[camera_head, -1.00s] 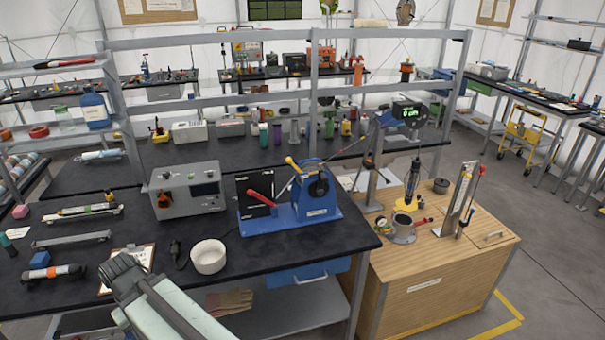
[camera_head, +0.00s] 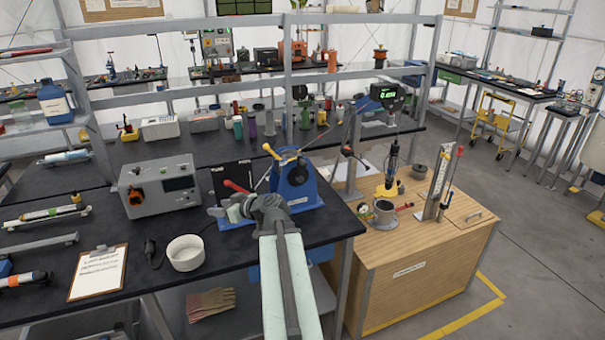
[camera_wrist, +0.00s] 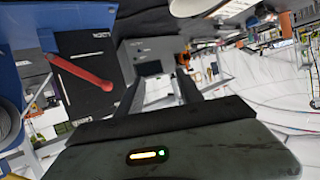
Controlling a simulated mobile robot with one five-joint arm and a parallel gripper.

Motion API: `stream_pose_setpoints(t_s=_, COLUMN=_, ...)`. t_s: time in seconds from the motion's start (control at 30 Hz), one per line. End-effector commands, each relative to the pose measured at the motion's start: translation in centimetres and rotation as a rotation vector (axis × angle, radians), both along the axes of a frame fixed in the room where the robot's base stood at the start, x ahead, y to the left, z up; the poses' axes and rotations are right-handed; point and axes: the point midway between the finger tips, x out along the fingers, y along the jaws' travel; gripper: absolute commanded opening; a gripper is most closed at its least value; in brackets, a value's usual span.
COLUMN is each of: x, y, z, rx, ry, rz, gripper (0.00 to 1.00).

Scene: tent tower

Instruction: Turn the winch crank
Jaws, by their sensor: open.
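The blue winch (camera_head: 295,182) stands on the black bench with a dark drum, a yellow-tipped arm (camera_head: 270,151) and a red-handled lever (camera_head: 237,187) beside a black panel. I cannot tell for certain which of the two handles is the crank. My gripper (camera_head: 222,212) is in front of the winch's left end, partly covering its base. In the wrist view my open, empty gripper (camera_wrist: 160,78) has the red lever (camera_wrist: 88,74) to its left, apart from the fingers. The blue winch body (camera_wrist: 45,20) fills the upper left there.
A grey instrument box (camera_head: 158,188) stands left of the winch. A white bowl (camera_head: 186,252) and a clipboard (camera_head: 98,272) lie on the bench nearer me. A wooden cabinet (camera_head: 420,270) with instruments stands to the right. A shelf frame rises behind the bench.

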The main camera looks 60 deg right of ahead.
Motion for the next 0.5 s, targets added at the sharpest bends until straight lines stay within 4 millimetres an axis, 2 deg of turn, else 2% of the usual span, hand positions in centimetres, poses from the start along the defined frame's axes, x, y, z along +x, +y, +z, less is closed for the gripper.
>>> stream_pose_setpoints(t_s=0.03, x=-3.1, y=-5.7, z=0.7, rx=-0.054, ry=-0.082, rz=-0.105, gripper=0.43)
stream_pose_setpoints(t_s=0.1, x=-7.7, y=-12.4, z=2.7, rx=-0.141, ry=-0.177, rz=-0.245, gripper=0.43)
stream_pose_setpoints(t_s=0.2, x=-13.8, y=-19.0, z=4.6, rx=-0.241, ry=-0.253, rz=-0.408, gripper=0.43)
stream_pose_setpoints(t_s=0.3, x=-18.0, y=-22.4, z=5.7, rx=-0.301, ry=-0.285, rz=-0.51, gripper=0.43)
stream_pose_setpoints(t_s=0.33, x=-18.7, y=-23.0, z=5.8, rx=-0.312, ry=-0.289, rz=-0.529, gripper=0.43)
stream_pose_setpoints(t_s=0.4, x=-19.8, y=-23.8, z=6.1, rx=-0.327, ry=-0.295, rz=-0.553, gripper=0.43)
stream_pose_setpoints(t_s=0.5, x=-20.0, y=-24.0, z=6.3, rx=-0.332, ry=-0.297, rz=-0.56, gripper=0.43)
